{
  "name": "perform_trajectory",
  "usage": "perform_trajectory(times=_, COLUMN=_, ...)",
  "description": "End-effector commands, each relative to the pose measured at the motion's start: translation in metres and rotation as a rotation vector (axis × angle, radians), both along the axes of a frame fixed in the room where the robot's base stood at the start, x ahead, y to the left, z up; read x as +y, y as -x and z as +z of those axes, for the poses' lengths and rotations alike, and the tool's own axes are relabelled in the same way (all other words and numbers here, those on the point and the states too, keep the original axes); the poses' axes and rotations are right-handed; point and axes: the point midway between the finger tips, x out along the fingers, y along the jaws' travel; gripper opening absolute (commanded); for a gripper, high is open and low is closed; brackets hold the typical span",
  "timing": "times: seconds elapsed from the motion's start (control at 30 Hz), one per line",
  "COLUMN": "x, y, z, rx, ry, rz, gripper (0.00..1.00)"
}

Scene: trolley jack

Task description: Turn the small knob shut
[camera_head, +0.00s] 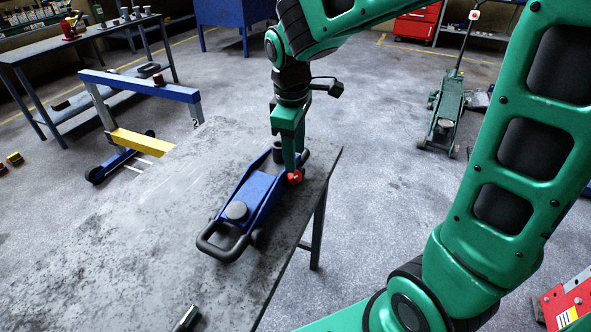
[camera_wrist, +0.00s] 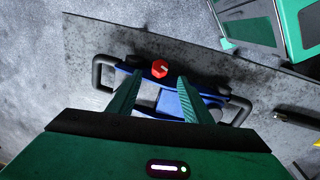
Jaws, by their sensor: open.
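A blue trolley jack (camera_head: 258,193) with black handles lies on the grey worktable (camera_head: 110,240), near its right edge. A small red knob (camera_head: 295,177) sits on the jack's right side, towards its far end. In the wrist view the red knob (camera_wrist: 159,68) shows a pale mark on its face. My gripper (camera_head: 291,168) points down at the knob. In the wrist view my gripper (camera_wrist: 156,82) is open, its two fingers apart, with the knob just beyond and between the tips. Nothing is held. I cannot tell whether the fingers touch the knob.
A dark object (camera_head: 187,318) lies at the table's near edge. A blue and yellow hoist frame (camera_head: 140,92) stands behind the table. A green floor jack (camera_head: 446,110) stands on the floor at right. The table's left part is bare.

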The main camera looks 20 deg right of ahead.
Motion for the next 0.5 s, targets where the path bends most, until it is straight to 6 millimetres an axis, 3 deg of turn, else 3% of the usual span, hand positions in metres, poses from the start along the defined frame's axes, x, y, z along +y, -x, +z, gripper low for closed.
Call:
perform_trajectory(times=0.2, x=-0.005, y=-0.002, z=-0.039, rx=0.003, ry=0.001, rz=-0.003, gripper=0.45)
perform_trajectory(times=0.5, x=-0.007, y=-0.005, z=-0.065, rx=0.002, ry=0.001, rz=-0.004, gripper=0.45)
